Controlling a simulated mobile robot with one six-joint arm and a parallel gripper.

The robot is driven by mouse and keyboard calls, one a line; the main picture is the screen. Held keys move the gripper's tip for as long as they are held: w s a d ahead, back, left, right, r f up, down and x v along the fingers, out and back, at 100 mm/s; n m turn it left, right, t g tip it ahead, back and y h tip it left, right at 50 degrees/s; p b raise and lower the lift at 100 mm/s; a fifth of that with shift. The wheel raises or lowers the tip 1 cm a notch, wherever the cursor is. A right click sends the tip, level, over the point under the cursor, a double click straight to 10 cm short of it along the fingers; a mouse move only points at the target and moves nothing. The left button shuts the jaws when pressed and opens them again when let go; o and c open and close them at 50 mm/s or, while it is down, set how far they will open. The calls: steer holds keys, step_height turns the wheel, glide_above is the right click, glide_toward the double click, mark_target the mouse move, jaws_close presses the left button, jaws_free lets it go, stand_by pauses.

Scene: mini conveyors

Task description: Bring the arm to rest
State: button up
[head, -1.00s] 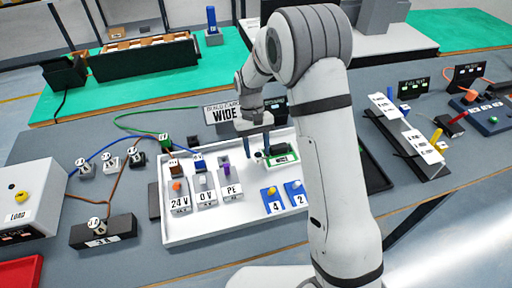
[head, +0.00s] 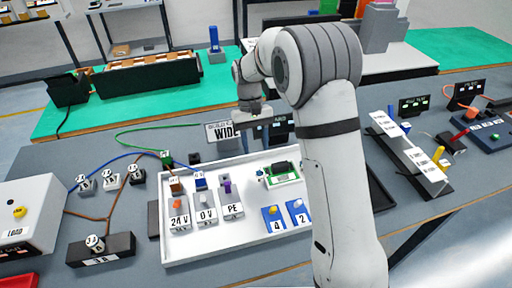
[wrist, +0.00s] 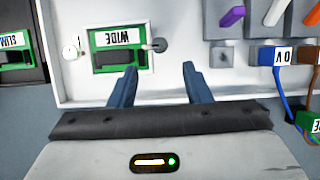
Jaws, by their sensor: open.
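My gripper (wrist: 157,85) is open and empty in the wrist view, its two dark blue fingers spread apart above the rear edge of the white tray (wrist: 180,18). A green module labelled WIDE (wrist: 118,50) lies in the tray just beyond the fingers, apart from them. In the head view my gripper (head: 255,118) is raised behind the tray, in front of the WIDE sign (head: 219,132); its fingers are hard to make out there. The green module (head: 284,174) sits in the tray's back right part.
Grey terminals marked 24 V (head: 180,221), 0 V and PE stand in the tray, with blue blocks (head: 273,222) to their right. Wires run to small connectors at left. A LOAD box (head: 28,215) stands far left. A sloped rack (head: 412,155) stands right of my arm.

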stand_by(0.3)
steer(key=s+d+r+m+t+y, duration=0.1)
steer(key=s+d+r+m+t, duration=0.15)
steer(key=s+d+r, duration=0.7)
steer(key=s+d+r+t, duration=0.1)
steer(key=s+d+t, duration=0.3)
steer(key=s, duration=0.9)
steer(key=shift+s+d+m, duration=0.4)
steer(key=shift+d+m, duration=0.05)
steer(key=shift+d, duration=0.5)
steer(key=shift+c, duration=0.8)
